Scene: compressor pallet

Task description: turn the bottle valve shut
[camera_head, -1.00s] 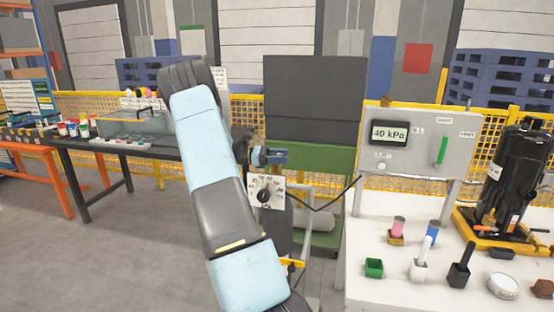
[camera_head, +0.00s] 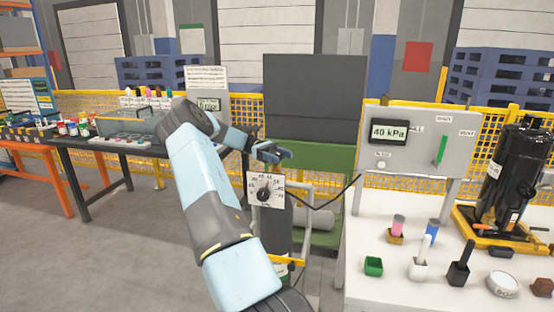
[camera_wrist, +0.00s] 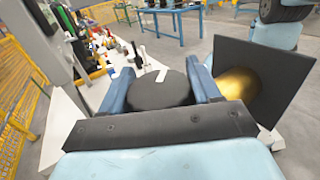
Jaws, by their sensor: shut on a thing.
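My gripper (camera_head: 271,152) is at the top of the dark gas bottle (camera_head: 277,228), just above a white dial plate (camera_head: 265,190) with a black knob. In the wrist view my gripper (camera_wrist: 160,70) has its two blue fingers on either side of a round black valve knob (camera_wrist: 158,90) and is shut on it. A white mark on the knob's top points up and slightly right in that view. In the head view the valve knob is too hidden by the fingers to make out. The dial's fine markings are too small to read surely.
A white bench (camera_head: 390,270) with small coloured holders stands right of the bottle. Its grey panel (camera_head: 415,142) reads 40 kPa. A black compressor (camera_head: 515,175) stands at the right. A cable runs from the dial to the panel. A dark table (camera_head: 75,148) stands at left.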

